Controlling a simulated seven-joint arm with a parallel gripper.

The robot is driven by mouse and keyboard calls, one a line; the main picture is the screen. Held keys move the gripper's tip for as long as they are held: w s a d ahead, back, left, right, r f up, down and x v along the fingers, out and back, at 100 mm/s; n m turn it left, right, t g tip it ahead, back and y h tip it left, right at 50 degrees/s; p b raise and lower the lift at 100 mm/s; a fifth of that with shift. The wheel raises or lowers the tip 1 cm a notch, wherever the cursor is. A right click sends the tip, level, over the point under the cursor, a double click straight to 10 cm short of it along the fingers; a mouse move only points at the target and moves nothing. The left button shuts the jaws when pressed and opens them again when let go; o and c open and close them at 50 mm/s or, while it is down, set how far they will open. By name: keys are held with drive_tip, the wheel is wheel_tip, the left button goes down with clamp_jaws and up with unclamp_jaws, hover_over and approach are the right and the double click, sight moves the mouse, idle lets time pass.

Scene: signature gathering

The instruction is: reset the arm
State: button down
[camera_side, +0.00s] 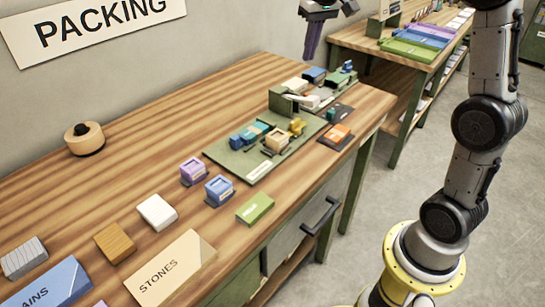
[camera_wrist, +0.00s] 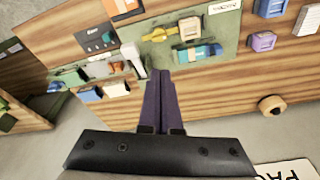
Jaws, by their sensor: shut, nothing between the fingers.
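My gripper (camera_side: 312,38) hangs in the air at the top of the side view, above the back of the wooden workbench (camera_side: 140,130). Its dark purple fingers point down and are pressed together with nothing between them. The closed fingers also show in the middle of the wrist view (camera_wrist: 161,100). They are well clear of the bench top and touch nothing.
A green board (camera_side: 222,157) with small colored blocks lies mid-bench. A green tray (camera_side: 283,103) with more blocks stands behind it. Loose blocks, a round wooden knob (camera_side: 84,138) and a STONES card (camera_side: 170,268) lie nearer. A second table (camera_side: 345,37) stands behind.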

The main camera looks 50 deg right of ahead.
drive_tip(key=s+a+r+n+t, duration=0.2)
drive_tip(key=s+a+r, duration=0.1)
drive_tip(key=s+a, duration=0.5)
drive_tip(key=s+a+f+n, duration=0.1)
drive_tip(key=s+a+f, duration=0.1)
drive_tip(key=s+f, duration=0.3)
drive_tip(key=s+a+f+n+t, duration=0.1)
drive_tip(key=s+f, duration=0.4)
drive_tip(key=s, duration=0.6)
drive_tip(key=shift+s+a+f+y, duration=0.3)
drive_tip(key=shift+a+y, duration=0.1)
drive_tip(key=shift+a, duration=0.3)
drive_tip(key=shift+r, duration=0.1)
